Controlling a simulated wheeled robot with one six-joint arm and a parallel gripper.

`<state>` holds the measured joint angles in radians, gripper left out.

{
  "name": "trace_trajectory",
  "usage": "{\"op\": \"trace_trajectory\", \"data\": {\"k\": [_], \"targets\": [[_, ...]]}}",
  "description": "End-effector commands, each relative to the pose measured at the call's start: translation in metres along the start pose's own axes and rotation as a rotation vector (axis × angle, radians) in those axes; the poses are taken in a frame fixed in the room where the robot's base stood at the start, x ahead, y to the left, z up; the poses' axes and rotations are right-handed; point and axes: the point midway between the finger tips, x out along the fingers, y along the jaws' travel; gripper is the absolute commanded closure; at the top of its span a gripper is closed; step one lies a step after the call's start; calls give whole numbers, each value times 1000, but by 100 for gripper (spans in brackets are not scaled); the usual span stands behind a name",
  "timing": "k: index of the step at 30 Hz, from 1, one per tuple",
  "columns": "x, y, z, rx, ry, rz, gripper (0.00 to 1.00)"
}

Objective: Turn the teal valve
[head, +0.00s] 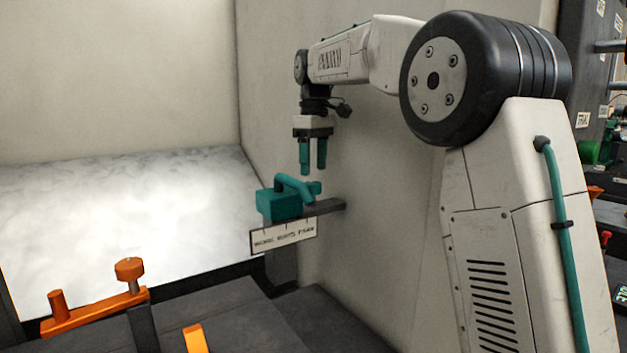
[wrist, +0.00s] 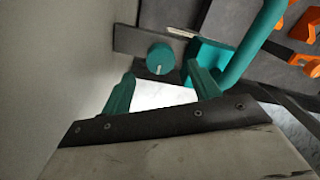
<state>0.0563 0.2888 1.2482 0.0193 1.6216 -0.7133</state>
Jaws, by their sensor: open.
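The teal valve assembly sits on a dark grey bracket by the wall. It has a box-like teal block (head: 279,206), a thick bent teal handle (head: 295,188) and a small round teal knob (head: 315,187). In the wrist view the knob (wrist: 159,58) shows a white mark and lies just beyond the space between my fingertips. The block (wrist: 208,56) and handle (wrist: 258,38) are to its right. My gripper (head: 313,172) points down just above the knob and handle, its teal fingers apart and empty. It also shows in the wrist view (wrist: 160,80). No contact is visible.
A white label plate (head: 284,237) hangs on the bracket's front. An orange bar (head: 95,311) with an orange knob (head: 129,268) and another orange piece (head: 195,338) are at lower left. The pale wall (head: 385,200) stands close beside my gripper.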

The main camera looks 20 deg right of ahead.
Motion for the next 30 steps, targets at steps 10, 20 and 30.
{"op": "trace_trajectory", "data": {"k": [10, 20, 30], "targets": [[43, 0, 0, 1, -1, 0, 39], [45, 0, 0, 1, 0, 0, 47], [45, 0, 0, 6, 0, 0, 84]]}}
